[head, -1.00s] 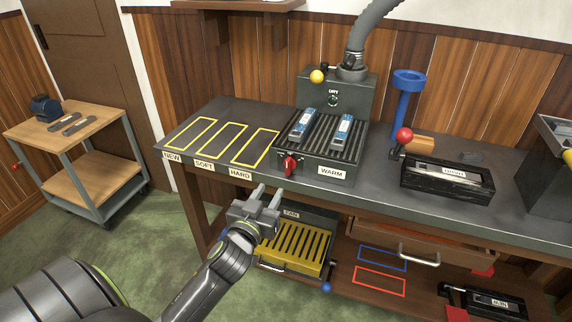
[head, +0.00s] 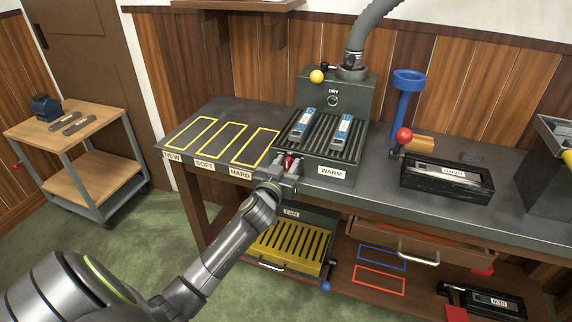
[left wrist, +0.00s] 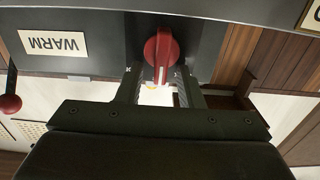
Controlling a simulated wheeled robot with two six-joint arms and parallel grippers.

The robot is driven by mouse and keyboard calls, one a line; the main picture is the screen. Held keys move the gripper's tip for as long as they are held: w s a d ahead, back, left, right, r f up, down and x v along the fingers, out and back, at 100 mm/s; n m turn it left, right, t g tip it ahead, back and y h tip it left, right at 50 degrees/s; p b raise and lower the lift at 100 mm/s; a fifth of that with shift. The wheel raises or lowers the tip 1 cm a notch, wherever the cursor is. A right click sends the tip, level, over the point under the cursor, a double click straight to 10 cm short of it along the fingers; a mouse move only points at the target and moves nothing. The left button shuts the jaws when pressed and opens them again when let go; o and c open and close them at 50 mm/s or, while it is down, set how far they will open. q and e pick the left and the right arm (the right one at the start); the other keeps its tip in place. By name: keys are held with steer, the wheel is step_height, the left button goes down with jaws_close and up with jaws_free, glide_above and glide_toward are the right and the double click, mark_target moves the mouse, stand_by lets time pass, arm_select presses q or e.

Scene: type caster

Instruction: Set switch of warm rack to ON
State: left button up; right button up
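The warm rack (head: 330,150) is a dark box with a slatted top and a WARM label (head: 331,171). Its switch is a red rotary knob (head: 290,161) on the front face, left of the label. In the left wrist view, which is upside down, the knob (left wrist: 161,52) has a white line at its picture-lower end. My left gripper (head: 288,170) is at the knob. Its fingers (left wrist: 160,84) are apart, one on either side of the knob's near end; contact cannot be told. No ON marking is readable. My right gripper is out of view.
Two blue-labelled bars (head: 303,125) lie on the rack. The DRY unit (head: 335,92) stands behind it. Yellow outlined slots (head: 230,145) are to the left. A dark tray with a red-ball handle (head: 447,180) is to the right. The yellow FAN rack (head: 290,245) is below the bench.

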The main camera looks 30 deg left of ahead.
arm_select(q)
steer(key=c, duration=0.7)
steer(key=shift+s, duration=0.1)
jaws_close()
